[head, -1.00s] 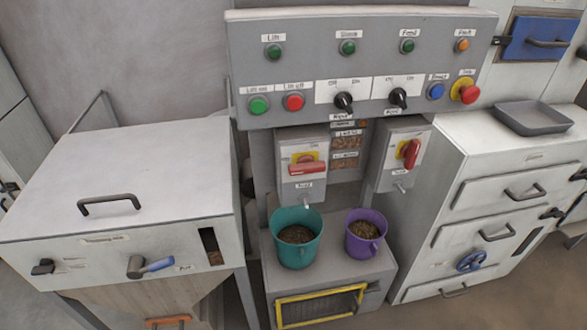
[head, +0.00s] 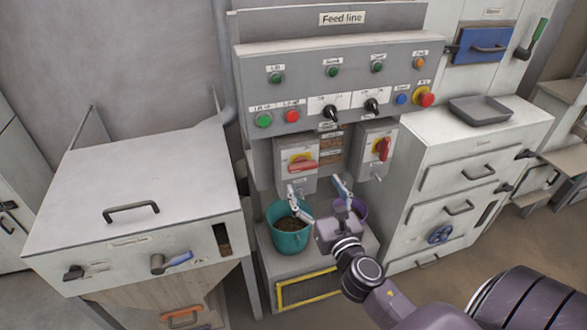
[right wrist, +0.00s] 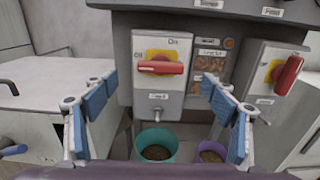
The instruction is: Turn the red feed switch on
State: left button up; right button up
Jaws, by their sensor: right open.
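The red feed switch (head: 302,166) is a red handle on a yellow plate, on the front of a grey box under the control panel. In the right wrist view the handle (right wrist: 160,67) lies level, with "On" marked above it and "Off" at its left. My right gripper (head: 315,187) is open and empty, in front of and below the switch box. In the right wrist view its fingers (right wrist: 157,88) stand wide apart to either side of the box, and the handle shows between them, untouched. My left gripper is out of view.
A second red switch (head: 383,149) sits on a box to the right. A teal bucket (head: 290,240) and a partly hidden purple bucket (right wrist: 211,156) stand below. The panel (head: 345,65) overhangs the boxes. A white hopper (head: 140,185) is at left, a drawer cabinet (head: 465,190) at right.

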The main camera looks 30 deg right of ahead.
aim_at(304, 168)
jog(key=p+x, duration=0.1)
jog(key=x, duration=0.6)
jog(key=shift+w+d+f, duration=0.1)
jog(key=shift+w+f, duration=0.1)
jog(key=shift+w, duration=0.05)
jog(key=shift+c, duration=0.6)
jog(key=c, duration=1)
